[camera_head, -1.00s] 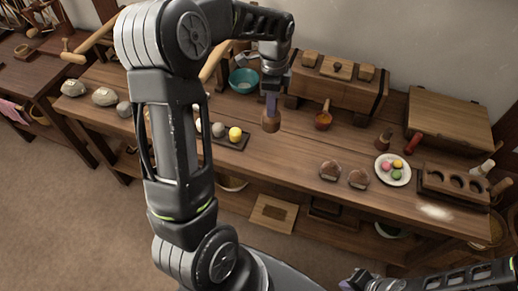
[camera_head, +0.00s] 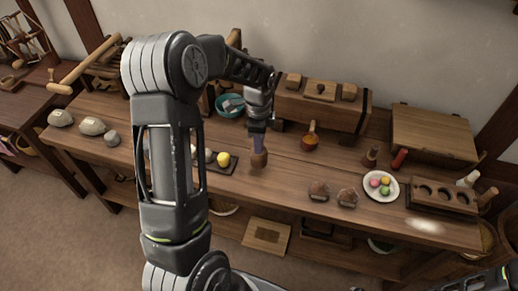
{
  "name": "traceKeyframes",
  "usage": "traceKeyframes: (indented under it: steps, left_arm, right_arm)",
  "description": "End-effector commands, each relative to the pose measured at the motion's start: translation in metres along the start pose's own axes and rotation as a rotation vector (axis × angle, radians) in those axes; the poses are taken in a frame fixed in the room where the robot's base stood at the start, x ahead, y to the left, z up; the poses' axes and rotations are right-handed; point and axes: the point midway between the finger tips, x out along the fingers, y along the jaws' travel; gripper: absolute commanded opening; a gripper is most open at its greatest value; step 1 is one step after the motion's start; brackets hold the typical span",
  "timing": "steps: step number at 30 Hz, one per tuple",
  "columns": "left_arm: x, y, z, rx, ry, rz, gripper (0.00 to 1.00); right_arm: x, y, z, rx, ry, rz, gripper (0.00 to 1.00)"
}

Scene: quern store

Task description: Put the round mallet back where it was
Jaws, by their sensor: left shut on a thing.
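The round mallet (camera_head: 259,159) has a brown rounded head and hangs head down in my left gripper (camera_head: 257,135). My left gripper points down and is shut on its upper part, which the fingers partly hide. The mallet is over the middle of the long wooden table (camera_head: 300,172), just right of a dark tray with a yellow ball. I cannot tell whether its head touches the tabletop.
The dark tray (camera_head: 228,169) holds the yellow ball (camera_head: 223,159). A teal bowl (camera_head: 230,112) and wooden chest (camera_head: 320,108) stand behind. Two brown lumps (camera_head: 318,191) and a plate of coloured balls (camera_head: 381,196) are at right. Bare tabletop lies between.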

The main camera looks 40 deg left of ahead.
Motion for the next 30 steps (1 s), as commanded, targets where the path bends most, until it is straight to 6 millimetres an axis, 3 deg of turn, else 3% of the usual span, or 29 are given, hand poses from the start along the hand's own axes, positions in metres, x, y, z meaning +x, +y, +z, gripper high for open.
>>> traceKeyframes:
  steps: [10, 22, 23, 30]
  left_arm:
    - [0.035, 0.000, 0.000, 0.001, 0.000, 0.001, 0.00]
    - [0.041, 0.000, 0.000, 0.001, 0.000, -0.001, 0.00]
    - [0.041, 0.000, 0.000, 0.000, 0.000, 0.000, 0.28]
    - [0.040, 0.000, 0.000, 0.000, 0.000, 0.001, 0.47]
  right_arm:
    - [-0.005, -0.002, 0.001, 0.001, -0.001, 0.002, 0.00]
    - [-0.001, 0.000, 0.000, 0.001, -0.001, 0.001, 0.00]
    - [-0.002, -0.001, 0.000, 0.001, -0.001, 0.001, 0.00]
    - [-0.003, -0.001, 0.000, 0.001, -0.001, 0.001, 0.00]
